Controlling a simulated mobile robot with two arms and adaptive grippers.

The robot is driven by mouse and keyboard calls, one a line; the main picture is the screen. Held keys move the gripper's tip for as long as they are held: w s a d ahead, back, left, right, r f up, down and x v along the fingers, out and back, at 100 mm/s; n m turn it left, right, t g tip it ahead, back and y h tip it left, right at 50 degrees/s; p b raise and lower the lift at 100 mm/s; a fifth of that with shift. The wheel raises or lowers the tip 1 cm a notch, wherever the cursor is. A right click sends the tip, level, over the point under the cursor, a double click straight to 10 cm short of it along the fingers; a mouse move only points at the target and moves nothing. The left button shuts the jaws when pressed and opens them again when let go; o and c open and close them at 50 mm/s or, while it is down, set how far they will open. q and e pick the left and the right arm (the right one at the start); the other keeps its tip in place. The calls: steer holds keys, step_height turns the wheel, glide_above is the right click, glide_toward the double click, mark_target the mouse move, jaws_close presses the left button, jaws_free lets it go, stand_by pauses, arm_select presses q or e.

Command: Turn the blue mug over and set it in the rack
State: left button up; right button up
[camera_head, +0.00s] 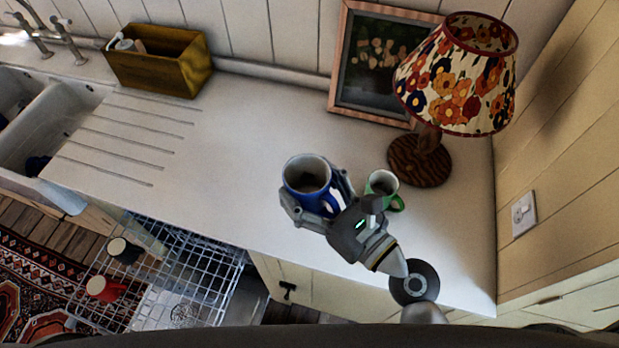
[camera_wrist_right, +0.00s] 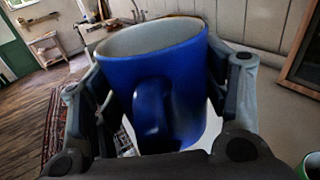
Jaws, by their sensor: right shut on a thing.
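The blue mug (camera_head: 307,176) is upright, its pale open mouth facing up, over the white worktop. My right gripper (camera_head: 318,196) is shut on it, with a finger on either side of the body. In the right wrist view the mug (camera_wrist_right: 158,85) fills the space between the fingers (camera_wrist_right: 155,95), its handle turned toward the camera. I cannot tell whether its base touches the worktop. The rack (camera_head: 190,265) is a white wire dishwasher rack pulled out at the lower left, below the worktop. My left gripper is not in view.
A green mug (camera_head: 383,184) stands close to the right of my right gripper. A floral lamp (camera_head: 455,75) and a framed picture (camera_head: 345,95) are behind. A red mug (camera_head: 106,289) and a dark mug (camera_head: 124,250) sit in the rack's left part. A wooden box (camera_head: 158,65) stands by the sink.

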steer(key=n, duration=0.3)
steer(key=shift+b, duration=0.35)
steer(key=n, duration=0.3)
steer(key=shift+n, duration=0.4)
steer(key=n, duration=0.3)
steer(key=shift+a, duration=0.1)
steer(key=n, duration=0.4)
steer(key=shift+w, duration=0.1)
